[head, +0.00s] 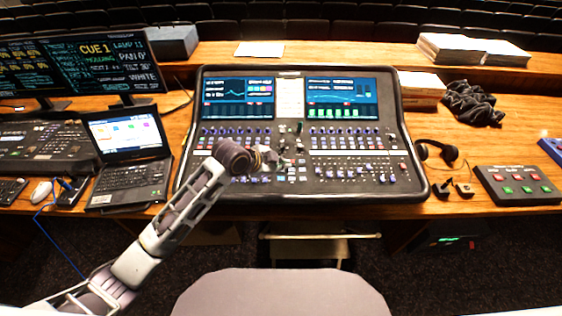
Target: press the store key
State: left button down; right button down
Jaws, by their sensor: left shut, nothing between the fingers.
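The mixing desk (412,168) stands at the middle of the table, with two lit screens and rows of knobs, faders and small keys. My left arm comes in from the lower left. Its gripper (280,162) is shut and empty over the middle of the desk's panel, near a group of small lit keys (292,178). The gripper hides part of the panel. The key labels are too small to read, so I cannot tell which one is the store key or whether the fingertips touch a key. My right gripper is out of view.
A laptop (128,150) and a lighting console (45,145) stand at the left, below monitors (110,62). A chair back (280,292) is in front.

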pick_arm(q)
jog(key=w+r+m, duration=0.3)
jog(key=w+r, duration=0.1)
jog(key=w, duration=0.3)
jog(key=shift+w+d+m+h, duration=0.25)
jog(key=shift+d+m+h, duration=0.05)
jog(key=shift+d, duration=0.05)
jog(key=shift+f, duration=0.1)
dwell(0.3)
jog(key=shift+w+f+b, duration=0.15)
jog(key=shift+f+b, duration=1.2)
jog(key=shift+f, duration=0.1)
jog(key=shift+w+f+b, duration=0.15)
jog(key=shift+f+b, duration=1.2)
jog(key=shift+f, duration=0.05)
jog(key=shift+w+f+b, duration=0.15)
jog(key=shift+f+b, duration=0.45)
jog(key=shift+f, duration=0.8)
